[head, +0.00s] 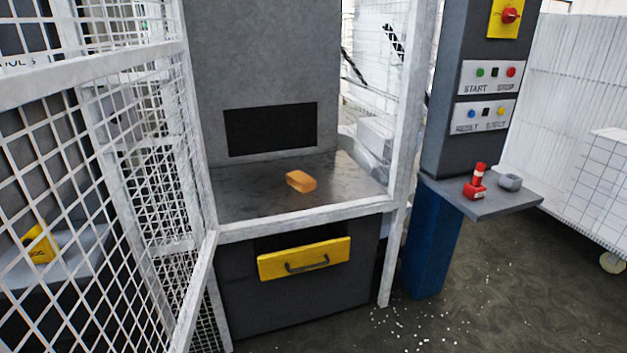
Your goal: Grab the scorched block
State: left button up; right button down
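An orange-brown block (301,181) lies on the dark metal bed (250,198) of the press, a little right of the bed's middle. Its side looks slightly darker than its top; at this size I cannot tell scorch marks for certain. Nothing touches it from above. Neither of my grippers shows in the head view.
A white mesh gate (150,150) stands open at the left. A white frame bar (300,219) crosses the bed's front edge, above a yellow drawer front (304,259). At the right, a small shelf (490,205) under the control panel (490,77) holds a red item (475,187) and a grey tray (510,182).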

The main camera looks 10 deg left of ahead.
aim_at(299, 180)
jog(key=i+l, duration=0.35)
jog(key=i, duration=0.2)
jog(key=i+l, duration=0.3)
jog(key=i, duration=0.25)
jog(key=u, duration=0.05)
